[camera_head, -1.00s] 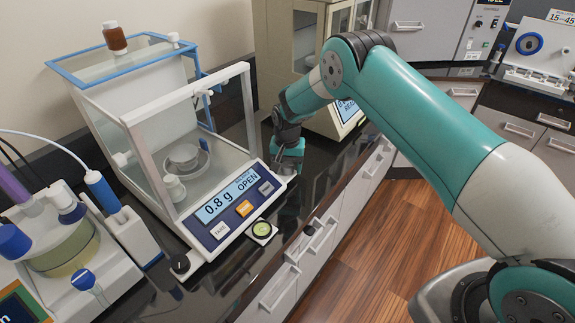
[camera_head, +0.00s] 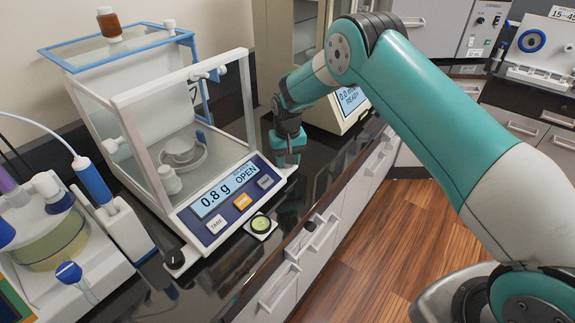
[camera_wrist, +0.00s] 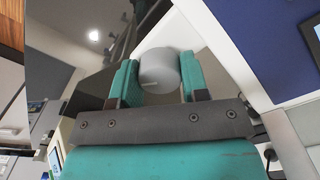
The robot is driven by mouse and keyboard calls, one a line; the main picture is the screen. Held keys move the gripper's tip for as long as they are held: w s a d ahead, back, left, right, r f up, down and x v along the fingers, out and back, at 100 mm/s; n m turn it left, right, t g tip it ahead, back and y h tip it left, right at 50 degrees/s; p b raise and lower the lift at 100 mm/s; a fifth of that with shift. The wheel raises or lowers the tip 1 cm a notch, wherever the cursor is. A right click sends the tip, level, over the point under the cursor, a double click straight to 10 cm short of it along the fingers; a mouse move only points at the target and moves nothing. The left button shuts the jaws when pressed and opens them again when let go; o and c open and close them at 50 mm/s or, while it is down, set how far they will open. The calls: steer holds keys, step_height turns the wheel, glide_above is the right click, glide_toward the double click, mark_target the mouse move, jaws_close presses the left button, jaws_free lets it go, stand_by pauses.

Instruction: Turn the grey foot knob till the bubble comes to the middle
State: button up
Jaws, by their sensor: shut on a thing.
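The grey foot knob (camera_wrist: 159,70) is between my gripper's two teal fingers (camera_wrist: 157,82) in the wrist view, and the gripper is shut on it. A short light mark shows on the knob's side. The round green bubble level (camera_head: 260,224) sits on a small white plate at the balance's front edge. The bubble is too small to place surely. The balance display (camera_head: 224,193) reads 0.8 g and OPEN.
A black knob (camera_head: 174,260) is at the balance's left front corner. A brown bottle (camera_head: 109,23) stands on its top. A titrator-like device with a beaker (camera_head: 50,240) stands at left. Another instrument (camera_head: 349,97) stands behind my gripper. Dark glossy counter (camera_head: 232,262) is clear in front.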

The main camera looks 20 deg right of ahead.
steer(key=n+b, duration=0.3)
steer(key=n, duration=0.1)
steer(key=shift+f+n, duration=0.15)
steer(key=shift+n, duration=0.15)
steer(key=n+b, duration=0.2)
steer(key=n, duration=0.2)
steer(key=shift+n, duration=0.3)
steer(key=shift+r, duration=0.2)
steer(key=o, duration=0.9)
